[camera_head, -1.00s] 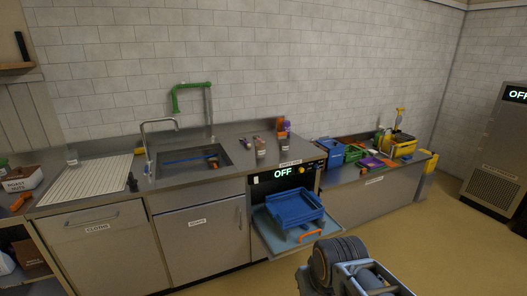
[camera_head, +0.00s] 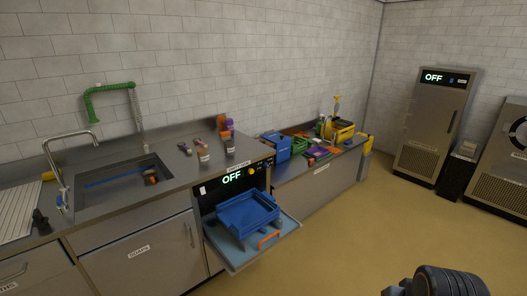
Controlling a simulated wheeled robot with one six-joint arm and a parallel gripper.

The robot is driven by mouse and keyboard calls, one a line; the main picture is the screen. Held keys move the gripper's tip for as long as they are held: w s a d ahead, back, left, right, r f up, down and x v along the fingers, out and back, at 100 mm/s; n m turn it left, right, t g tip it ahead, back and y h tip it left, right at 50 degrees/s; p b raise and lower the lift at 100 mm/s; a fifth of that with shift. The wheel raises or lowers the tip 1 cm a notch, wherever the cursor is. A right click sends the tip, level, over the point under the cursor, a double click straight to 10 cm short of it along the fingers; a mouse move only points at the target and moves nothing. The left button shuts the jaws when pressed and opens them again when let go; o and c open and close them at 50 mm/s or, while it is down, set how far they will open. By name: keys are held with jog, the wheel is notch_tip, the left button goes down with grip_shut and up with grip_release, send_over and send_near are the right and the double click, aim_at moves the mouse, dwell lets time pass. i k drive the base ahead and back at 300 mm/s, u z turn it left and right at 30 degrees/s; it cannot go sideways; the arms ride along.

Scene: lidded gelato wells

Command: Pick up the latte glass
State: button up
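I cannot make out a latte glass for sure in this view. Two small containers stand on the steel counter right of the sink: one holding brushes or tools (camera_head: 203,155) and another beside it (camera_head: 230,146). They are too small to tell whether either is a glass. Only a dark rounded part of my arm shows at the bottom right edge. My gripper's fingers are out of view.
A sink (camera_head: 118,185) with a tap is at left. An open dishwasher marked OFF holds a blue rack (camera_head: 248,212) on its lowered door (camera_head: 222,250). Steel cabinets (camera_head: 437,125) stand at right.

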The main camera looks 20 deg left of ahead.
aim_at(203, 155)
jog(key=z, duration=0.2)
jog(key=i, duration=1.55)
jog(key=u, duration=2.1)
